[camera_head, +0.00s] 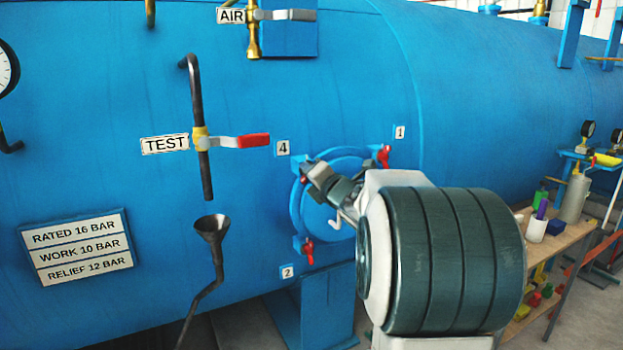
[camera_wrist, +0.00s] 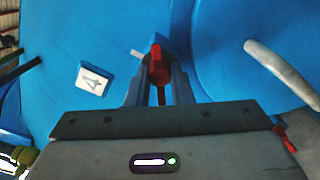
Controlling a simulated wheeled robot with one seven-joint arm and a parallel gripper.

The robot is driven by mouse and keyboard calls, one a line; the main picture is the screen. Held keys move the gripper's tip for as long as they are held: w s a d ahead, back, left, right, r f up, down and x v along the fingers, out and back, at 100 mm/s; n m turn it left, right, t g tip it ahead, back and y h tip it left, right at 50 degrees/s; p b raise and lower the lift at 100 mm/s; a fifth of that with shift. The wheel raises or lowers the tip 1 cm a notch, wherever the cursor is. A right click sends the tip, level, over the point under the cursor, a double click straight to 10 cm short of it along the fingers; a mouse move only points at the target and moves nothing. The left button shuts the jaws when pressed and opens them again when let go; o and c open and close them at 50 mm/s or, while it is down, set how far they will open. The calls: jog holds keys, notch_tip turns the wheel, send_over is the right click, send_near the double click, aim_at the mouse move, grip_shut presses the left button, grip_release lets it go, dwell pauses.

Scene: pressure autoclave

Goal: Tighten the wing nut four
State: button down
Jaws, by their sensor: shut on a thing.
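The round blue hatch (camera_head: 298,213) sits on the side of the big blue vessel, mostly behind my arm. Red wing nut four is at its upper left, by the label "4" (camera_head: 282,148). In the wrist view red wing nut four (camera_wrist: 159,68) stands between the two fingers of my gripper (camera_wrist: 158,85), which is shut on it. In the head view my gripper (camera_head: 312,175) reaches the hatch's upper left rim and hides most of this nut. Red wing nut one (camera_head: 384,156) is at the upper right and red wing nut two (camera_head: 308,251) at the lower left.
A grey handle (camera_wrist: 284,72) is on the hatch to the right of my gripper. The test valve's red lever (camera_head: 254,141) and a black funnel (camera_head: 212,228) are left of the hatch. A wooden bench (camera_head: 566,244) with bottles stands at the right.

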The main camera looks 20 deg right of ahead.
jog(key=m+p, duration=0.4)
jog(key=m, duration=0.8)
jog(key=m+p, duration=0.4)
jog(key=m, duration=0.9)
jog(key=shift+d+r, duration=0.1)
jog(key=shift+r, duration=0.1)
dwell(0.4)
jog(key=c, duration=1.3)
grip_release()
